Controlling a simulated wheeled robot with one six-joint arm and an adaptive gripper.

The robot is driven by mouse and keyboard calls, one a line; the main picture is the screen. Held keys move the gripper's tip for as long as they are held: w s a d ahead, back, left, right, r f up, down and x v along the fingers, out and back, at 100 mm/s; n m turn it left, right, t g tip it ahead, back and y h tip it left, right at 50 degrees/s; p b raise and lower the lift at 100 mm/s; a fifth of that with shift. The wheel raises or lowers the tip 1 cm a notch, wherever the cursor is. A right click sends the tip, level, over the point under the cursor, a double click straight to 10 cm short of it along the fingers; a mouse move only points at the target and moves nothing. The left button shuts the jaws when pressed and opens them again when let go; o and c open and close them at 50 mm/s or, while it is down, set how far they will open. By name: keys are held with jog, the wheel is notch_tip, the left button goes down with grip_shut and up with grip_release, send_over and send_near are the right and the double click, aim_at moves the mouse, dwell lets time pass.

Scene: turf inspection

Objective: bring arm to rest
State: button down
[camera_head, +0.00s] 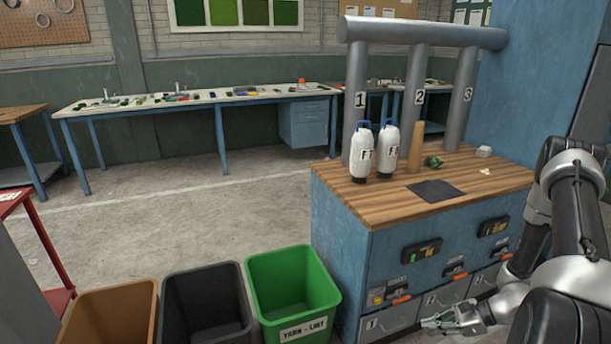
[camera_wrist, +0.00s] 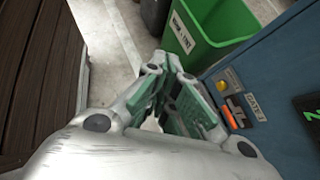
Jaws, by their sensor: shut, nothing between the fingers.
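My gripper (camera_head: 447,321) hangs low in front of the blue workbench cabinet, near its lower drawers, in the head view. My arm comes in from the right edge and bends down to it. In the wrist view, the fingers of my gripper (camera_wrist: 168,66) point toward the green bin and the cabinet. The fingers are shut, with nothing held between them. I cannot tell the exact gap between the gripper and the drawer fronts.
The cabinet's wooden top (camera_head: 400,208) carries white bottles (camera_head: 387,152), a tan cone (camera_head: 416,150), a dark mat (camera_head: 436,190) and grey pipes (camera_head: 414,85). Green (camera_head: 292,290), black (camera_head: 207,305) and brown (camera_head: 110,312) bins stand left. The floor (camera_head: 190,220) behind them is clear.

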jog(key=s+r+n+h, duration=0.3)
jog(key=s+r+n, duration=0.2)
jog(key=r, duration=1.1)
jog(key=s+r+n+t+h, duration=0.1)
jog(key=s+r+n+h, duration=0.3)
jog(key=r+n, duration=0.5)
jog(key=s+r+n+h, duration=0.3)
jog(key=s+r+n, duration=0.3)
jog(key=r, duration=1.9)
jog(key=shift+s+a+n, duration=0.2)
jog(key=shift+s+n, duration=0.05)
jog(key=shift+n, duration=0.25)
